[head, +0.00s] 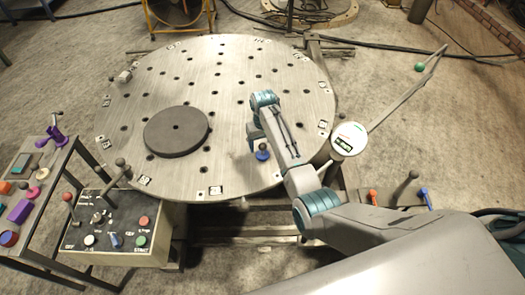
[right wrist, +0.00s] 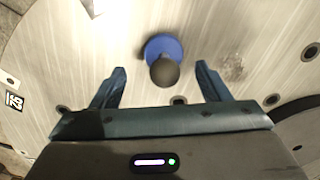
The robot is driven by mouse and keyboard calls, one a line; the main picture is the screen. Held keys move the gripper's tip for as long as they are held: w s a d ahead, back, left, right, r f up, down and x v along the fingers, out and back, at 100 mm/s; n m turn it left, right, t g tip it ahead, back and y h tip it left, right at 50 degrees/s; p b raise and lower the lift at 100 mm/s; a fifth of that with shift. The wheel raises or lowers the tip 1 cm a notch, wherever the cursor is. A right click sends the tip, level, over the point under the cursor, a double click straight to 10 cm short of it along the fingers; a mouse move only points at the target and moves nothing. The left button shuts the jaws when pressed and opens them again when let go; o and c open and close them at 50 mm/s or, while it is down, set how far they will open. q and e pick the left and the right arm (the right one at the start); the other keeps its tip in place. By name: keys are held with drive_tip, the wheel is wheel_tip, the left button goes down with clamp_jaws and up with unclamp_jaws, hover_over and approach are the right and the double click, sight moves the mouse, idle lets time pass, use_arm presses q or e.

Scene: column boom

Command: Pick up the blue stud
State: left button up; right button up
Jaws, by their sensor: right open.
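The blue stud (head: 262,156) stands on the round metal table (head: 245,70), near its front right edge. It has a blue disc base and a dark ball-shaped knob on top. My right gripper (head: 253,147) reaches down at the stud, close beside it in the head view. In the right wrist view the stud's blue disc (right wrist: 163,44) lies just ahead of the open right gripper (right wrist: 161,70), with the knob about level with the gap between the fingertips. The fingers appear apart from the stud on both sides. My left gripper is out of view.
A dark round disc (head: 176,131) lies on the table, left of the stud. A control box (head: 115,230) with levers and buttons stands at the front left, beside a rack of coloured parts (head: 25,195). A white round-topped post (head: 349,139) stands at the table's right edge.

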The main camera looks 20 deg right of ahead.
sight(263, 154)
drive_tip(key=f, duration=0.3)
drive_tip(key=shift+s+a+f+p, duration=0.15)
drive_tip(key=shift+a+f+p, duration=0.1)
drive_tip(key=shift+f+p, duration=0.1)
drive_tip(key=shift+f, duration=0.2)
drive_tip(key=shift+c, duration=0.7)
drive_tip(key=c, duration=0.9)
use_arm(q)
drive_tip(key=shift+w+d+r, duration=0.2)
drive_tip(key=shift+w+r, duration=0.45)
use_arm(e)
drive_tip(key=shift+c, duration=0.2)
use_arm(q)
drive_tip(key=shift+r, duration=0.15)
use_arm(e)
drive_tip(key=shift+r, duration=0.15)
